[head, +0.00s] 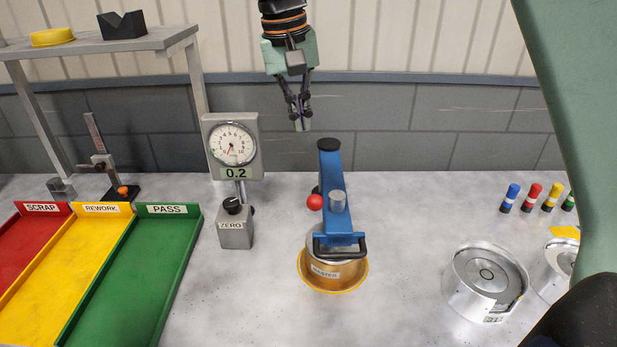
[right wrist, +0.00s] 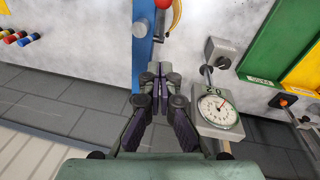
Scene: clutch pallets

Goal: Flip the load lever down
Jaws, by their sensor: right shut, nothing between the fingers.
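A blue fixture (head: 335,215) stands on a gold-rimmed base labelled MASTER (head: 335,280), with a black handle at its front and a black cap at its back end. A red ball knob (head: 314,201), seemingly the load lever's end, sticks out on its left side; the lever's rod is mostly hidden. In the right wrist view the blue bar (right wrist: 142,55) and red ball (right wrist: 163,4) show beyond the fingers. My right gripper (head: 302,122) is shut and empty, pointing down above and behind the black cap, apart from the fixture. My left gripper is not in view.
A dial gauge (head: 232,147) showing 0.2 and a ZERO box (head: 235,228) stand left of the fixture. Red, yellow and green (head: 135,275) trays lie farther left. Metal cylinders (head: 484,282) and several coloured pegs (head: 531,198) are at right. The table between is clear.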

